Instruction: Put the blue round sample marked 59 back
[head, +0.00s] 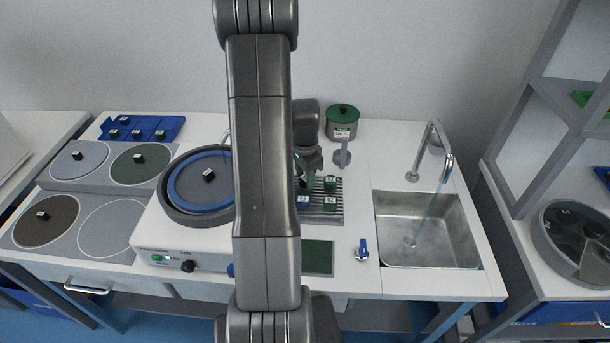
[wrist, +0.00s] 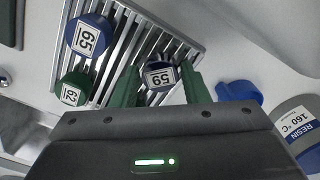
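The blue round sample marked 59 (wrist: 160,76) shows in the wrist view, label up, between the green fingers of my gripper (wrist: 161,84). The fingers sit close against both its sides, so the gripper looks shut on it. It is over the slatted metal rack (wrist: 187,47). I cannot tell whether it rests on the slats or hangs just above them. In the head view my gripper (head: 308,180) is at the back of the rack (head: 337,215), partly behind my arm, and I cannot make out the 59 sample there.
A blue sample marked 65 (wrist: 90,36) and a green sample (wrist: 74,92) stand beside the held one. A blue holder (head: 163,127) with several samples lies at the back left. A round polishing wheel (head: 170,190), a resin pot (head: 342,122) and a sink (head: 428,230) surround the rack.

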